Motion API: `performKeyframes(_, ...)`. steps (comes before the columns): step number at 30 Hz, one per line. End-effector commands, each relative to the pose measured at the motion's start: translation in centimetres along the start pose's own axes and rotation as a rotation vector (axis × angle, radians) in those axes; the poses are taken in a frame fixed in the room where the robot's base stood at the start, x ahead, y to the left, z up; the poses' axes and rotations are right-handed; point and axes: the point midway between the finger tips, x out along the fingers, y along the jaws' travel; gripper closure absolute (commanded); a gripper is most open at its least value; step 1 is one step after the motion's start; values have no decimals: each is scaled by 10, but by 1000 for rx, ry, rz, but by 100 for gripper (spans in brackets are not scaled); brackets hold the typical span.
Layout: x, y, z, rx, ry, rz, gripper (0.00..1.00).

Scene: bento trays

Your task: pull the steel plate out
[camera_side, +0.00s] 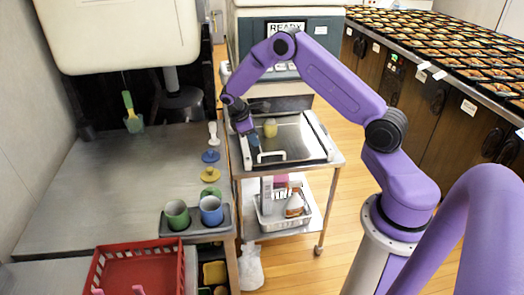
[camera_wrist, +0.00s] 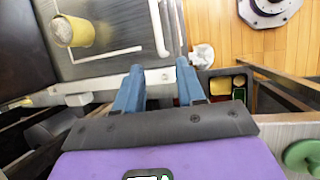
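The steel plate (camera_side: 296,132) lies flat on top of a cart, with a white bar handle (camera_side: 271,154) near its front edge. It also shows in the wrist view (camera_wrist: 105,28), where a white bar (camera_wrist: 157,28) runs towards the gap between my fingertips. A yellow cup-like piece (camera_side: 270,128) stands on the plate. My gripper (camera_side: 248,137) is over the cart's left side, near the handle. In the wrist view its two blue fingers (camera_wrist: 159,68) are apart with nothing clearly held. I cannot tell whether they touch the bar.
A grey counter (camera_side: 100,185) at left holds a green and a blue cup in a holder, with a red crate (camera_side: 140,268) in front. The cart's lower shelf carries a white basket (camera_side: 283,212) with a spray bottle. Bento trays (camera_side: 445,40) fill the right counter. Wooden floor is open right of the cart.

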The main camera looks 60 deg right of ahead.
Motion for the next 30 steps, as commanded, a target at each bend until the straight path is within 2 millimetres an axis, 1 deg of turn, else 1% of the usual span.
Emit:
performKeyframes(1, 11, -1, 0, -1, -2, -2, 61)
performKeyframes(6, 42, 0, 1, 1, -2, -2, 61)
performKeyframes(12, 72, 0, 0, 0, 0, 0, 61)
performKeyframes(18, 87, 0, 0, 0, 1, 0, 61)
performKeyframes(28, 89, 0, 0, 0, 1, 1, 61)
performKeyframes(29, 89, 0, 0, 0, 1, 1, 71)
performKeyframes(30, 89, 0, 0, 0, 1, 1, 84)
